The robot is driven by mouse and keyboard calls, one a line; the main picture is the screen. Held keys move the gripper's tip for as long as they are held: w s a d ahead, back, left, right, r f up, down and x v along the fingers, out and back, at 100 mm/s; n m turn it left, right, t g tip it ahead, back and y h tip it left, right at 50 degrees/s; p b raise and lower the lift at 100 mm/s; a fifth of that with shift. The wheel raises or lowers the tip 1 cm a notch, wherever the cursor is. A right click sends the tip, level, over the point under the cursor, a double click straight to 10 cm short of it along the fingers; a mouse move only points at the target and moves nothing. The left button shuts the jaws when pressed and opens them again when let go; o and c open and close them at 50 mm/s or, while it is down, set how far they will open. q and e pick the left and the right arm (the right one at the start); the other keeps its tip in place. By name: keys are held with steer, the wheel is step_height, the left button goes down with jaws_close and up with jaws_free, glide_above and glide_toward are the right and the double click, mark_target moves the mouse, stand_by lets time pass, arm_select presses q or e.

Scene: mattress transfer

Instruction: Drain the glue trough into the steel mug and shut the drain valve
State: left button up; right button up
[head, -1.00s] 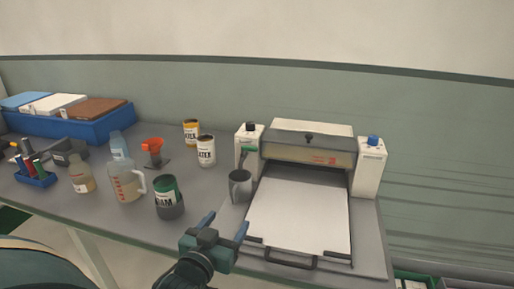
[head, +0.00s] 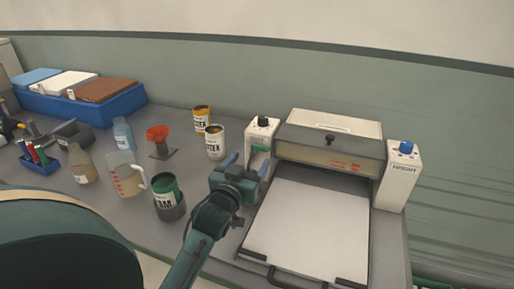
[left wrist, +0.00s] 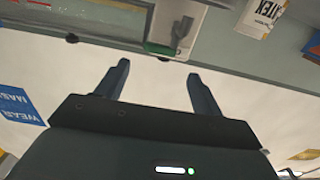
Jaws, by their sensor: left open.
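The gluing machine (head: 330,125) stands at the right, with a yellowish trough front (head: 328,160) between its two white posts. The green drain valve handle (head: 259,148) is at its left post and also shows in the left wrist view (left wrist: 158,49). My left gripper (head: 246,163) is open and empty just in front of this handle, with its fingers pointing toward the left post. In the left wrist view, its fingertips (left wrist: 158,70) are apart, with the green handle beyond them. The steel mug is hidden behind my left gripper. My right gripper is not in view.
A green-labelled can (head: 168,198), a measuring jug (head: 124,178), an orange funnel on a stand (head: 159,138) and two latex cans (head: 215,142) stand left of the machine. A white sheet (head: 308,225) lies on its bed. A blue tray (head: 85,103) is at the back left.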

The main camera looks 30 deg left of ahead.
mark_target(259, 147)
arm_select(q)
steer(key=shift+p+x, duration=0.3)
steer(key=shift+x, duration=2.8)
steer(key=c, duration=1)
